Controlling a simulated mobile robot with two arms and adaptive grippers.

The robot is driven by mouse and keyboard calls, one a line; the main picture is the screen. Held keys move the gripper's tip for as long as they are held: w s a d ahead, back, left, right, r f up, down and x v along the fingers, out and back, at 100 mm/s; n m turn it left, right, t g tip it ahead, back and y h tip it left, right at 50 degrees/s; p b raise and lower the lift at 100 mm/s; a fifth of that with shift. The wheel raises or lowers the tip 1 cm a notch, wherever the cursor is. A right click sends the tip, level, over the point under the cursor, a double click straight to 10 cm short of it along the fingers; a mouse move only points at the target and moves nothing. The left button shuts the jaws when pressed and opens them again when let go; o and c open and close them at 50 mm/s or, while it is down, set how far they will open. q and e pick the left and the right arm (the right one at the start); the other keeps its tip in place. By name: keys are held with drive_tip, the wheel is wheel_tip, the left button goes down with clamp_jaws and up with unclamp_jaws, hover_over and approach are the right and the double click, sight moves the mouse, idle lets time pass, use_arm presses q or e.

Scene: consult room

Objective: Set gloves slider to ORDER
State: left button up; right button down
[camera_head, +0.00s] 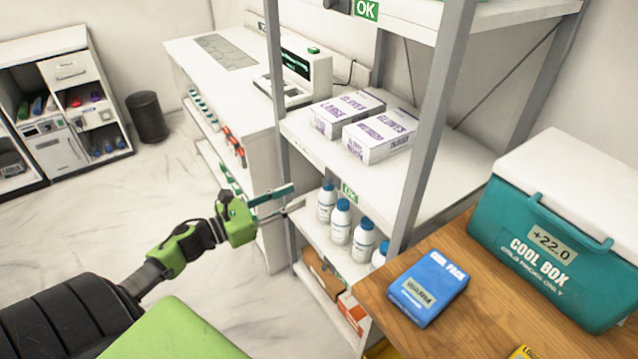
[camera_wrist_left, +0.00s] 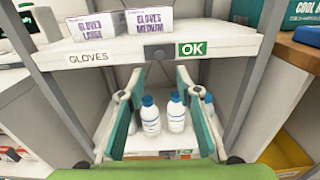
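The gloves slider shows in the left wrist view as a white shelf-edge strip (camera_wrist_left: 150,53) with a GLOVES label (camera_wrist_left: 90,57) at left and a green OK sign (camera_wrist_left: 191,49) at right. A small dark knob-like part sits just left of OK. The OK sign (camera_head: 349,193) also shows in the head view, below the glove boxes. My left gripper (camera_head: 297,196) is open and empty, in front of this edge; its fingers (camera_wrist_left: 160,78) point at the shelf, a little below the strip and apart from it as far as I see. My right gripper is not in view.
Glove boxes (camera_head: 380,135) stand on the shelf above the strip. White bottles with blue caps (camera_head: 341,220) stand on the shelf below. Shelf posts (camera_head: 432,125) rise nearby. A wooden table (camera_head: 470,310) with a cool box (camera_head: 545,240) and a blue cool pack (camera_head: 428,288) is at right.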

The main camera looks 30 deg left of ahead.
sight(324, 183)
use_arm(q)
drive_tip(key=p+x, duration=0.1)
drive_tip(key=x, duration=0.7)
drive_tip(key=shift+w, duration=0.2)
drive_tip(key=shift+d, duration=0.1)
clamp_jaws()
